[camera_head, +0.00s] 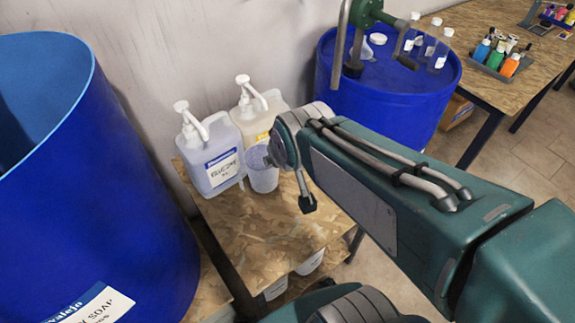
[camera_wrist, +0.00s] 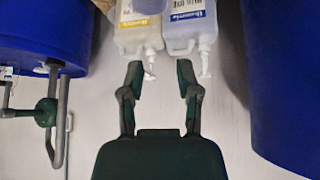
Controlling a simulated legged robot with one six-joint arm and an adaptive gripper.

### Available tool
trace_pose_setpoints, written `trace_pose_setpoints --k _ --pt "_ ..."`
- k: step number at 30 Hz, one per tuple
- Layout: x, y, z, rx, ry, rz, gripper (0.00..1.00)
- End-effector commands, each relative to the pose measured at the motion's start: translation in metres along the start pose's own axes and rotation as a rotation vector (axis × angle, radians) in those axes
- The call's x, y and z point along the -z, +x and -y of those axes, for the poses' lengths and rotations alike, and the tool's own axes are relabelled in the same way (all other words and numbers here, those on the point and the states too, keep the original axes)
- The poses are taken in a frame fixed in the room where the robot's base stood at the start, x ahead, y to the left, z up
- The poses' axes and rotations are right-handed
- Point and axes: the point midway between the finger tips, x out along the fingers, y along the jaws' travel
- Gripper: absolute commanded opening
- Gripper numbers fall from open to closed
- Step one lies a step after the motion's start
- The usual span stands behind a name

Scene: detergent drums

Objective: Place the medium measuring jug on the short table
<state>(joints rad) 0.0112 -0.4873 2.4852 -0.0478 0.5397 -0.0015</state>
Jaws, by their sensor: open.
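A translucent measuring jug (camera_head: 262,177) stands upright on the low wooden table (camera_head: 275,235), just in front of two pump bottles. My gripper (camera_wrist: 159,72) is open in the wrist view, its two dark green fingers apart with nothing held between them. In the head view my wrist overlaps the jug's right side, and one dark fingertip hangs just right of the jug. Touch between finger and jug cannot be told. In the wrist view the jug cannot be made out clearly; a pale shape shows between the bottles at the top edge.
A clear-blue pump bottle (camera_head: 211,155) and a cream pump bottle (camera_head: 257,112) stand by the wall. A large blue drum (camera_head: 80,170) fills the left. Another blue drum (camera_head: 375,95) with a green hand pump (camera_head: 368,12) stands behind. A wooden table with small bottles (camera_head: 495,55) is at back right.

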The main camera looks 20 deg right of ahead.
Motion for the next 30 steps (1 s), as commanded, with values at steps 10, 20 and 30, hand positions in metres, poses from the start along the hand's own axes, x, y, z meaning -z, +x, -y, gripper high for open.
trace_pose_setpoints --k 10,20,30 --pt "-0.048 -0.068 0.008 0.030 0.030 0.101 0.43" --pt "-0.053 -0.072 0.008 0.033 0.031 0.113 0.43" --pt "-0.052 -0.072 0.008 0.033 0.032 0.112 0.43"
